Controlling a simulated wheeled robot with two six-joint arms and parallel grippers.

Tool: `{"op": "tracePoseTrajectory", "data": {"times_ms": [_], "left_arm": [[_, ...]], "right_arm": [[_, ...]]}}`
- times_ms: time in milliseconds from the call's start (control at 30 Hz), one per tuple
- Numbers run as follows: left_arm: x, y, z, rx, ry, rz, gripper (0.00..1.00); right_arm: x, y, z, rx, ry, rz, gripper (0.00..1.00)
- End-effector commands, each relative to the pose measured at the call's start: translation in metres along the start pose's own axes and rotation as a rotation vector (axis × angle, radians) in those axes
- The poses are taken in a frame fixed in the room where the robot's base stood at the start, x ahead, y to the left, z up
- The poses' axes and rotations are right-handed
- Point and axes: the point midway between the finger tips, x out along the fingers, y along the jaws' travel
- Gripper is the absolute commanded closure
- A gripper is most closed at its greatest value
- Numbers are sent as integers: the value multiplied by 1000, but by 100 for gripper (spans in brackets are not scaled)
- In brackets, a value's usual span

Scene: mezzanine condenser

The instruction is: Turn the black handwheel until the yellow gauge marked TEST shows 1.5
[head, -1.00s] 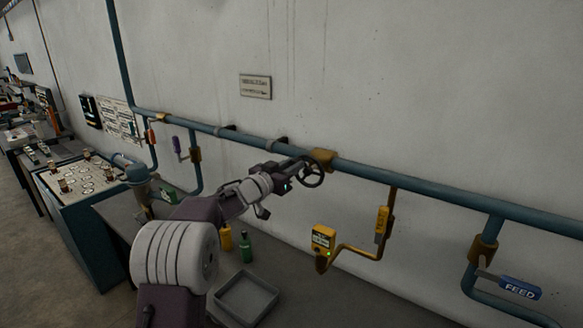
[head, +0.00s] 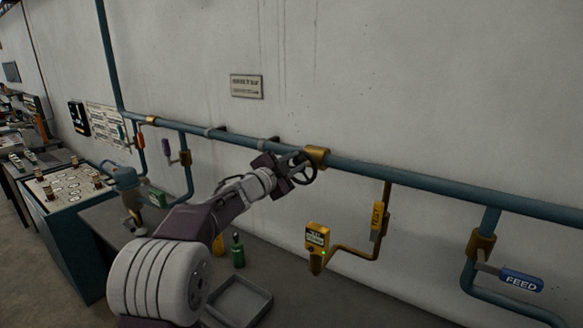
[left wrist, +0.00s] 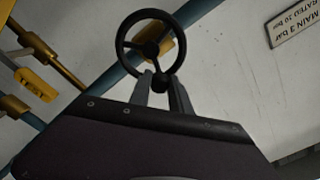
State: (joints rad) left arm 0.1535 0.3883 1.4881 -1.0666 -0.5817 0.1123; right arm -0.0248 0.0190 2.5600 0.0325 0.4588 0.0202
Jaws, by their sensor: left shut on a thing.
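The black handwheel (head: 304,169) sits on the blue pipe beside a brass fitting. In the left wrist view the handwheel (left wrist: 150,24) shows as a spoked ring. My left gripper (head: 290,172) is at the handwheel, and in the left wrist view its two grey fingers (left wrist: 161,86) are shut on the near part of the rim. The yellow gauge (head: 317,237) hangs on a brass pipe below and to the right, with a small green light; its reading is too small to make out. My right gripper is not in view.
A yellow-handled valve (head: 377,217) and a blue FEED handle (head: 520,281) are to the right. A grey tray (head: 240,302) and a green bottle (head: 238,251) stand on the bench below. A wall plate (head: 247,86) hangs above the pipe.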

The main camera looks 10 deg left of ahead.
Motion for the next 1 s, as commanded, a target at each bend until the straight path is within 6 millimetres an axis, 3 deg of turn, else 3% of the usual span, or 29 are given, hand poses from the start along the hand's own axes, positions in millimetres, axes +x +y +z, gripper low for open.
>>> {"op": "tracePoseTrajectory", "data": {"times_ms": [400,967,1000], "left_arm": [[0,9,-2,170,-1,4,100],[0,10,-2,192,-3,5,100],[0,10,-2,192,-3,5,68]], "right_arm": [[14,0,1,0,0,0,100],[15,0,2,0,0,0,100],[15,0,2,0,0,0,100]]}}
